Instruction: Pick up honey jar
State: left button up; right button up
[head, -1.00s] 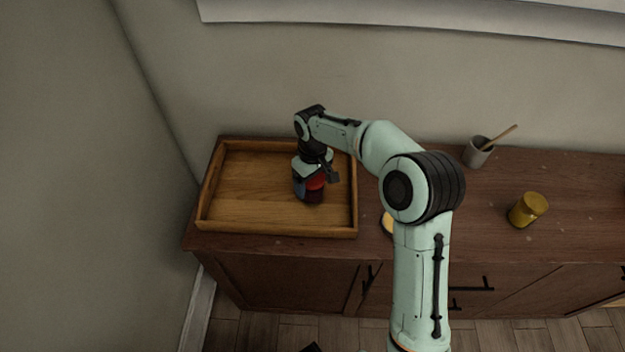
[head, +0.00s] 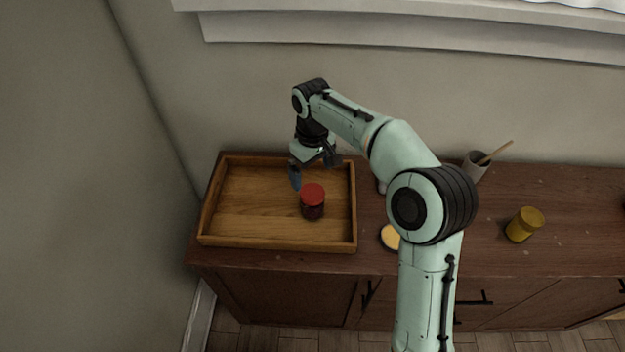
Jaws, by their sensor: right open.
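A yellow jar with a gold-yellow lid (head: 524,225), which looks like the honey jar, stands upright on the right part of the wooden cabinet top. A dark jar with a red lid (head: 312,202) stands upright in the wooden tray (head: 240,246). My right gripper (head: 314,173) is open and empty above the tray, just over and behind the red-lidded jar, apart from it. The yellow jar is well to the right of my gripper, beyond my arm. My left gripper is not in view.
A grey cup with a wooden stick (head: 475,166) stands at the back of the cabinet (head: 575,200). A round thing with a pale yellow top (head: 389,237) is partly hidden by my right arm. The wall is close behind. The cabinet top around the yellow jar is clear.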

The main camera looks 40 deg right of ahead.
aim_at(514, 230)
jog(key=k, duration=1)
